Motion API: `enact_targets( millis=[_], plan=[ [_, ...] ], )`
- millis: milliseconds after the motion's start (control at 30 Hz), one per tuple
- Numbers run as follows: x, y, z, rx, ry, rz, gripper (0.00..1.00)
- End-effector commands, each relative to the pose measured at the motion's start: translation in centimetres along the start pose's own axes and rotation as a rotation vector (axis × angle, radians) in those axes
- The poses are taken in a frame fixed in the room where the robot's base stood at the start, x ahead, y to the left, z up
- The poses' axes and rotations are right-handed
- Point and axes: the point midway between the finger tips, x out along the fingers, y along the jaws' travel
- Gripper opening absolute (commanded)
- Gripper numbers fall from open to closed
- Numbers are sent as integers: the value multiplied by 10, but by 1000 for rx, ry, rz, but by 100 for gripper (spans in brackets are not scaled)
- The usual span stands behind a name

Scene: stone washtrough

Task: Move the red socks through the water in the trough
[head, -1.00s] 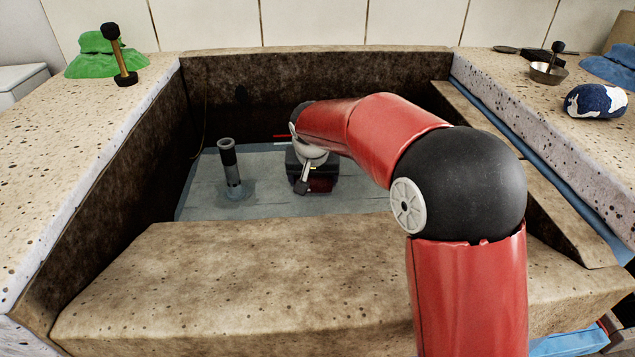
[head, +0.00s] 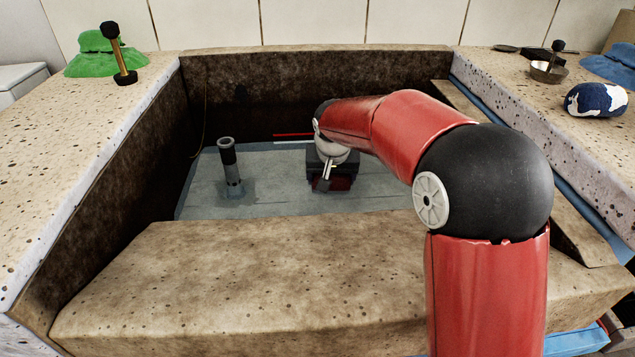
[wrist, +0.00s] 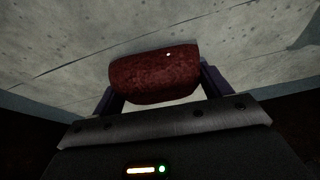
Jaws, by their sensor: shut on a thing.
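The red socks (wrist: 154,76) are a rolled dark red bundle, held across between the two fingers of my gripper (wrist: 160,88) in the wrist view. In the head view a little of the red socks (head: 335,184) shows beneath my gripper (head: 332,178), low in the stone trough (head: 310,75). The gripper is at the grey-blue water (head: 285,190), right of the trough's middle. My arm and gripper hide part of the socks, and I cannot tell how deep they sit.
A dark upright pipe (head: 231,168) stands in the water to the left of my gripper. The stone front rim (head: 220,280) and side walls bound the trough.

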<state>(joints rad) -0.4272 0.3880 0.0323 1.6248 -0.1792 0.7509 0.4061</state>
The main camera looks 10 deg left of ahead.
Motion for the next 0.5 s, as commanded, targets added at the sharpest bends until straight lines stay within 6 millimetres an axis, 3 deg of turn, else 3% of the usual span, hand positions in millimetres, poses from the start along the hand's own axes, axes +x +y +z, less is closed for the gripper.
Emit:
enact_targets(
  millis=[333, 500],
  plan=[
    [0, 1, 0, -2, 1, -1, 50],
    [-1, -19, 1, -6, 0, -2, 50]
  ],
)
